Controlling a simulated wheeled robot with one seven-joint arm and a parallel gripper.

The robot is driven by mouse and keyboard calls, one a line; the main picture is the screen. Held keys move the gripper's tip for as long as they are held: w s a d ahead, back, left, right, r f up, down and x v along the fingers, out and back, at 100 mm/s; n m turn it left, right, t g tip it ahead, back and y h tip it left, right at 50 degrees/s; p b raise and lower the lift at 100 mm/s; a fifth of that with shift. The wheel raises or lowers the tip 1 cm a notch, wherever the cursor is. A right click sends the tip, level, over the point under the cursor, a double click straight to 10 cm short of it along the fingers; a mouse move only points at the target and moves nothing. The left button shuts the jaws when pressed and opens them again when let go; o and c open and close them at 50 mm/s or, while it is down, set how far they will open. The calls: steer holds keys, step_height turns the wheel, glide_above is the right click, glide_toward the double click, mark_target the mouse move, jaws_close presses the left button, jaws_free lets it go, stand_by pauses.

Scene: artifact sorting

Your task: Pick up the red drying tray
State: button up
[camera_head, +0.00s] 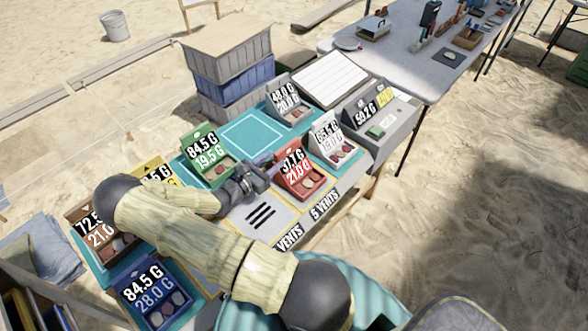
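The red drying tray (312,186) stands on the sorting table right of centre. Its upright card reads about 37 G and 21.0, and small round pieces lie in it. My gripper (264,170) is just left of the red tray, between it and the green tray (198,168). The fingers are small and dark, close to the red tray's left side. I cannot tell whether they touch it or how far apart they are. My arm crosses the near part of the table and hides some of it.
A white tray (345,157), grey tray (290,113), blue tray (170,308), brown tray and yellow tray stand around. An empty teal mat (250,133) lies behind my gripper. A scale (385,125) is at the right, stacked crates (230,70) behind. A card with vent slots (262,215) lies in front.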

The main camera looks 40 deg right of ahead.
mark_target(284, 156)
steer(key=shift+d, duration=0.5)
steer(key=shift+a, duration=0.15)
steer(key=shift+w, duration=0.15)
steer(key=d, duration=0.1)
steer(key=d+p, duration=0.1)
steer(key=d, duration=0.1)
steer(key=d+p, duration=0.1)
steer(key=d, duration=0.1)
steer(key=shift+w+d, duration=0.1)
steer(key=shift+w, duration=0.15)
steer(key=shift+f, duration=0.1)
jaws_close()
